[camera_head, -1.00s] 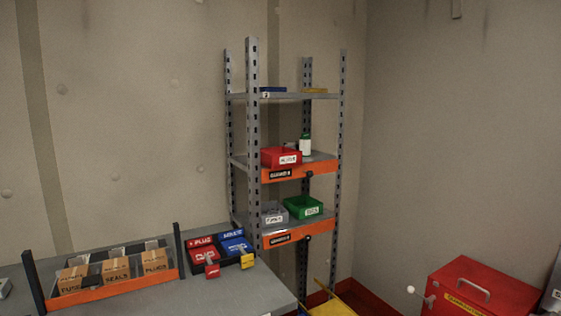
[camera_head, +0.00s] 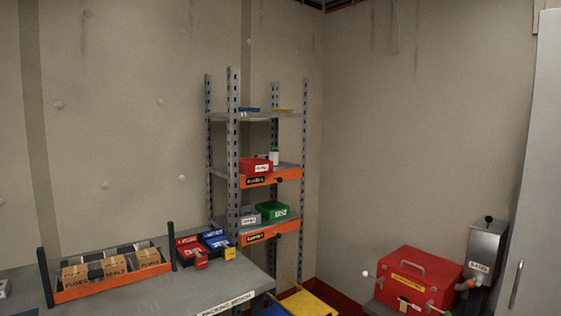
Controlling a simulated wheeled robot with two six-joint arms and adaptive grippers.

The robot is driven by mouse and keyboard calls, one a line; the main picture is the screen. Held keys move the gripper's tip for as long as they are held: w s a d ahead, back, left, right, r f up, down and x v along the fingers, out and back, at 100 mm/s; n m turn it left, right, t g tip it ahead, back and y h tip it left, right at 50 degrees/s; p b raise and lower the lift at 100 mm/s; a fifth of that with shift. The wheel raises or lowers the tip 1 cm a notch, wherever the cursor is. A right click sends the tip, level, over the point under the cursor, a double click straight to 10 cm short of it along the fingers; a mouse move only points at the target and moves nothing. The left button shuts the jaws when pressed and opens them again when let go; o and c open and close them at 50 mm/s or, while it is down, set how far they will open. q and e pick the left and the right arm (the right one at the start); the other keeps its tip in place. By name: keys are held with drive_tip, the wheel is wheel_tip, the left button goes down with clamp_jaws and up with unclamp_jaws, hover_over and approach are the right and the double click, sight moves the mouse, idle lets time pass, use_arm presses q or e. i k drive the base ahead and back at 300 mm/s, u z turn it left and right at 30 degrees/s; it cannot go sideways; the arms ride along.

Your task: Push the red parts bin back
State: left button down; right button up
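The red parts bin (camera_head: 256,165) with a white label sits on the middle shelf of the grey metal rack, at the shelf's front left. The middle shelf (camera_head: 290,169) has an orange front edge with a dark label and a black knob. Neither of my grippers is in view.
A green bin (camera_head: 272,210) and a grey bin (camera_head: 249,215) sit on the lower shelf. A workbench (camera_head: 190,292) with cartons and red and blue boxes stands at front left. A red toolbox (camera_head: 414,275) stands at right, near a grey cabinet (camera_head: 535,180).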

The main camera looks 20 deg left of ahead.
sight(251, 166)
drive_tip(key=z, duration=0.5)
drive_tip(key=i, duration=2.1)
drive_tip(key=u, duration=0.7)
